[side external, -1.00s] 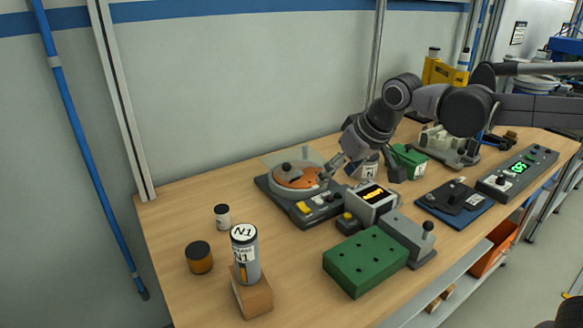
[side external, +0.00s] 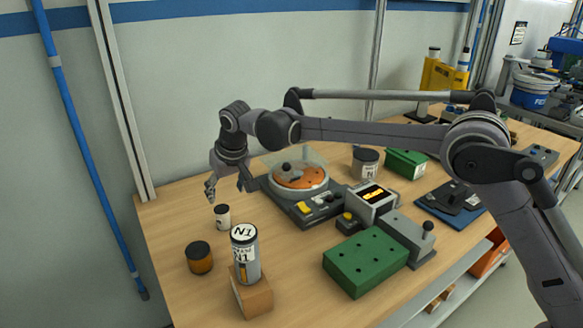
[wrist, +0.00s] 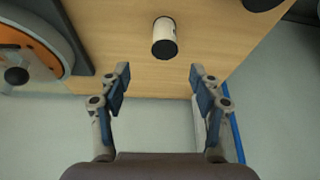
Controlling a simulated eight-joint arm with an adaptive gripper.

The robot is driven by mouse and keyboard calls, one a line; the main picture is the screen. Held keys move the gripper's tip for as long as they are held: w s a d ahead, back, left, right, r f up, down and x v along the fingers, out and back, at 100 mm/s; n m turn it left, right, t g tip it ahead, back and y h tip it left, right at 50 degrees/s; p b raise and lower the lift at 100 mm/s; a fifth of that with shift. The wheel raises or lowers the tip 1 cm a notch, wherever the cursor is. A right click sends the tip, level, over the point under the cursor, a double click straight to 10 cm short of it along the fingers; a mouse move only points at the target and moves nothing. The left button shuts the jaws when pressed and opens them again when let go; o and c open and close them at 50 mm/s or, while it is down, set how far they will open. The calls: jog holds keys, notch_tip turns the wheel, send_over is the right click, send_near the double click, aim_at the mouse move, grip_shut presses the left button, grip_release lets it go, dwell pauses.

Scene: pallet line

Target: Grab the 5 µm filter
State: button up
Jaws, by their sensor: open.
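No "5 µm" label is readable, so I cannot tell for sure which object is the filter. A small white cylinder with a black cap (side external: 222,217) stands upright on the wooden bench, its label too small to read. It also shows in the wrist view (wrist: 165,35), beyond my fingertips and roughly centred between them. My gripper (side external: 228,190) is open and empty, above and behind this cylinder, apart from it. In the wrist view, my gripper (wrist: 160,80) has its two fingers spread wide. A dark-lidded amber jar (side external: 200,260) stands nearby at the front left.
A cylinder marked N1 (side external: 246,262) stands on a wooden block (side external: 254,297) near the cylinder. An orange-disc machine (side external: 300,178) with a clear lid is to the right. A green perforated block (side external: 365,262) lies at the front. Bare bench lies left of the white cylinder.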

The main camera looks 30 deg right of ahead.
aim_at(223, 210)
jog(key=x, duration=0.5)
jog(key=shift+a+f, duration=0.1)
jog(key=shift+f, duration=0.25)
jog(key=shift+s+a+x, duration=0.1)
jog(key=shift+s+x, duration=0.05)
jog(key=shift+x, duration=1.15)
jog(key=shift+s+a+x, duration=0.15)
jog(key=shift+x, duration=1.2)
jog(key=shift+f, duration=0.1)
jog(key=c, duration=1.1)
